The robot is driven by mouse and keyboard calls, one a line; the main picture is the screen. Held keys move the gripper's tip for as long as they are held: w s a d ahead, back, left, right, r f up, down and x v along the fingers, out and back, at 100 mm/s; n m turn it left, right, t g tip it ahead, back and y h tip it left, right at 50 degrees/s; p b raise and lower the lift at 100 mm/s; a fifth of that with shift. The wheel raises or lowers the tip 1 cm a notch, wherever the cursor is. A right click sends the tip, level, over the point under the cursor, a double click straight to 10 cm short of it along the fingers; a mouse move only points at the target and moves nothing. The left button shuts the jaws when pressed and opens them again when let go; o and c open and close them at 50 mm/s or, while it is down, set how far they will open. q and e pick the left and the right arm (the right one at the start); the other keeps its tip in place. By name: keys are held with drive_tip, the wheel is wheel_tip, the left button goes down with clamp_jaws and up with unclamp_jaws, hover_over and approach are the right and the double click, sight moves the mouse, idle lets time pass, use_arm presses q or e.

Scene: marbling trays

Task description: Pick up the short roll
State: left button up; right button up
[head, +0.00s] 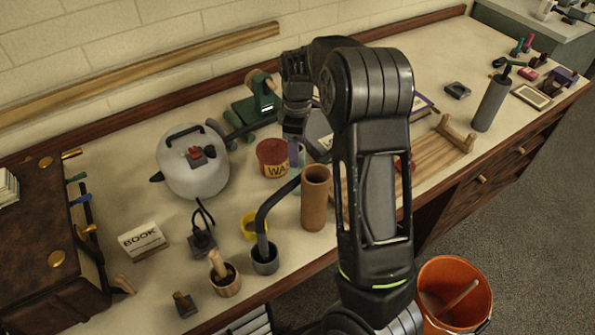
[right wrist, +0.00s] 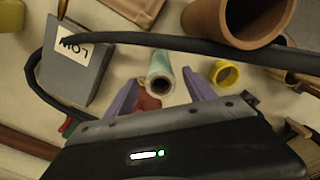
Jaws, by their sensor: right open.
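The short roll, a pale teal tube (right wrist: 160,72) with an open end, shows in the right wrist view between the purple fingers of my right gripper (right wrist: 159,80). The fingers are apart, one on each side of it, with a gap visible on both sides. In the head view my right gripper (head: 294,152) points down beside the red tub (head: 272,158), and my arm hides most of what is around it. The roll is hardly visible there. My left gripper is not in view.
A tall brown tube (head: 315,198) stands close to the gripper, with a yellow ring (head: 249,226) and a grey pot (head: 265,259) nearby. A kettle (head: 193,165) stands to the left. A grey box (right wrist: 80,68) with a lettered label shows in the wrist view.

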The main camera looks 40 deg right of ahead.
sight(297, 171)
wheel_tip(297, 171, down, 5)
drive_tip(key=b, duration=0.3)
drive_tip(key=shift+f, duration=0.15)
idle(0.4)
clamp_jaws()
idle(0.5)
